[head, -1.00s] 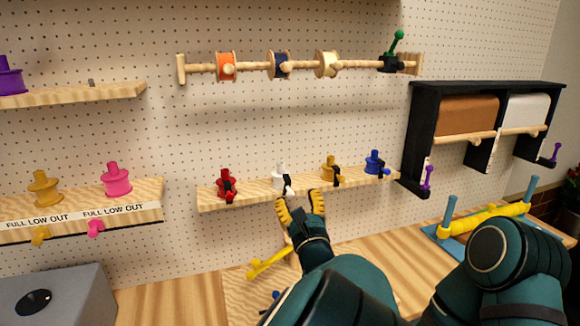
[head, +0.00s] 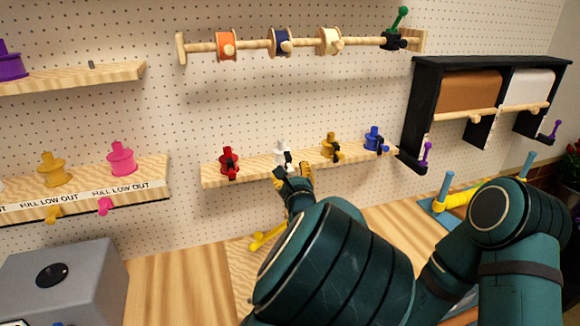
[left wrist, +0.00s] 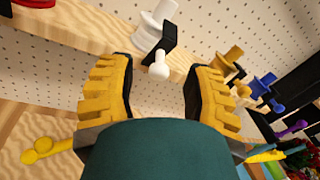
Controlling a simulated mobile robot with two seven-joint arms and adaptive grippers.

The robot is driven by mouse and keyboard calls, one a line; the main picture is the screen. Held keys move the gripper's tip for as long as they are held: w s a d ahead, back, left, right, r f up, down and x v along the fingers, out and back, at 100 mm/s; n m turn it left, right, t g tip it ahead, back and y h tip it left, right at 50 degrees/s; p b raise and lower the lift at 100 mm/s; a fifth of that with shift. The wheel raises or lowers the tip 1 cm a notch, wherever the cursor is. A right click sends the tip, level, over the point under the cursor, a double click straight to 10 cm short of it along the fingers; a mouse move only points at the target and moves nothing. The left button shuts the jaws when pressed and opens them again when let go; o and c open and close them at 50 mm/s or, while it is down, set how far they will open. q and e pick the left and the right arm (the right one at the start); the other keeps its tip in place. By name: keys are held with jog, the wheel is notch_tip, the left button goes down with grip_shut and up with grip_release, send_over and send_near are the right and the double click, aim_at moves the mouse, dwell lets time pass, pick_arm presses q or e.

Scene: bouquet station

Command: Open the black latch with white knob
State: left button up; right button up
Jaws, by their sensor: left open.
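The black latch (head: 289,160) with its white knob sits at the front of the small wooden shelf, on the white fixture (head: 281,147). In the left wrist view the black latch (left wrist: 158,47) slants across the white fixture (left wrist: 155,22), and its white knob (left wrist: 159,71) hangs from the lower end. My left gripper (head: 292,173) is just below and in front of the latch, with its yellow fingers open. In the left wrist view my left gripper (left wrist: 163,75) has one finger on each side of the knob, with gaps on both sides. My right gripper is out of view.
A red fixture (head: 229,160) stands left of the white one on the wooden shelf (head: 212,176); a yellow (head: 329,143) and a blue fixture (head: 373,137) stand to the right. A yellow bar (head: 266,237) lies below. A grey box (head: 65,280) is at lower left.

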aim_at(291, 172)
pick_arm(q)
jog(key=shift+w+a, duration=0.2)
jog(key=shift+w, duration=1.3)
